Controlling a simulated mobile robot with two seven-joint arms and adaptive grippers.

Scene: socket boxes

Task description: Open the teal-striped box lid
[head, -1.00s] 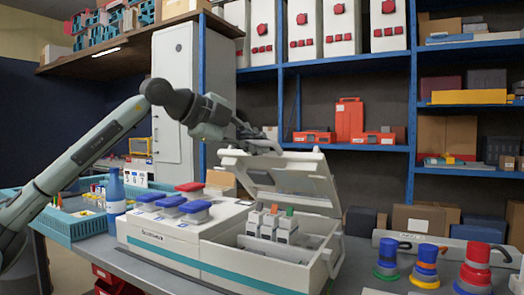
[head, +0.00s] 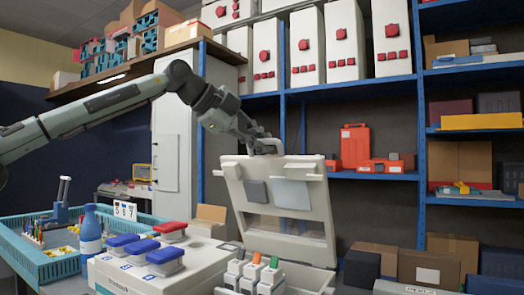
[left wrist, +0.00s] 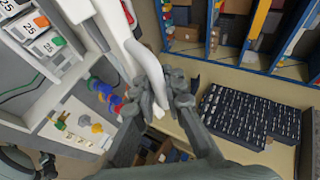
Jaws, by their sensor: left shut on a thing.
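In the left wrist view the fingers (left wrist: 165,95) close around the white curved handle (left wrist: 148,62). My right gripper is not in view.
A teal crate (head: 55,268) and blue bottle (head: 90,232) are to the left. Shelves (head: 350,92) with boxes stand behind the lid.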

